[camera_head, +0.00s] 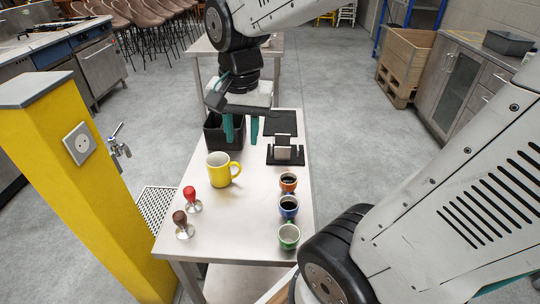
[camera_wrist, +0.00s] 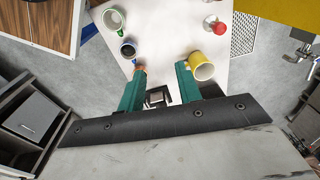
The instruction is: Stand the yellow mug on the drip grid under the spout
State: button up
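The yellow mug (camera_head: 219,170) stands upright on the table, its handle to the right in the head view. It also shows in the wrist view (camera_wrist: 201,68), partly behind a finger. My gripper (camera_head: 241,138) is open and empty above the table, beyond the mug, with its teal fingers pointing down. The drip grid (camera_head: 156,206) is a perforated plate at the left of the table, beside the yellow pillar (camera_head: 95,180). The metal spout (camera_head: 119,142) sticks out of the pillar above the grid's far side. The grid (camera_wrist: 243,33) also shows in the wrist view.
Red-handled (camera_head: 192,199) and brown-handled (camera_head: 183,225) tampers stand at the left. A black bin (camera_head: 218,133) and black stand (camera_head: 285,152) are at the back.

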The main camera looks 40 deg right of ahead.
jog(key=s+a+r+n, duration=0.1)
jog(key=s+a+n, duration=0.1)
jog(key=s+n, duration=0.7)
jog(key=shift+s+a+r+n, duration=0.3)
jog(key=shift+s+n, duration=0.1)
jog(key=shift+s, duration=0.75)
